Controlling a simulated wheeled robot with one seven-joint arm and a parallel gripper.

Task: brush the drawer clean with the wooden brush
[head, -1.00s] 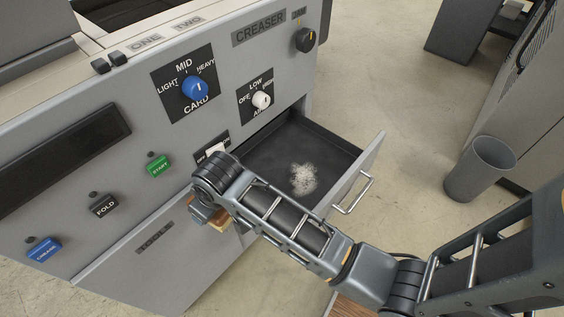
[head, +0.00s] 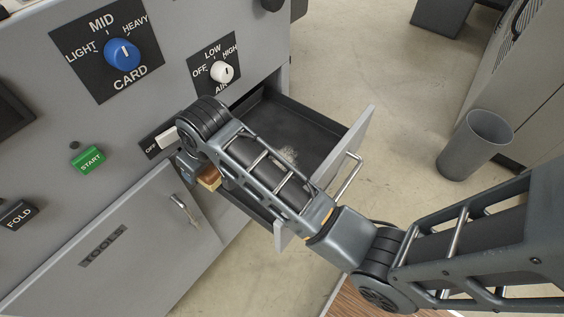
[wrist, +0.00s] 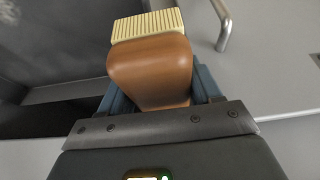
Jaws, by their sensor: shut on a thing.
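The open drawer (head: 335,134) has a dark interior and a grey front with a bar handle. Pale dust (head: 288,155) lies on its floor, partly covered by my arm. The dust also shows at the top left edge of the wrist view (wrist: 8,12). My gripper (wrist: 158,88) is shut on the wooden brush (wrist: 150,68), between blue-grey fingers. The brush's cream bristles (wrist: 147,25) point away from the gripper. In the head view the brush (head: 208,179) is at the drawer's near left side, mostly hidden behind my wrist; I cannot tell whether it touches anything.
The grey machine front carries a blue CARD knob (head: 122,54), a white AIR knob (head: 222,72), an OFF switch (head: 166,138) close to my wrist, and a green START button (head: 87,160). A TOOLS door (head: 130,235) is below. A grey bin (head: 476,145) stands on open floor.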

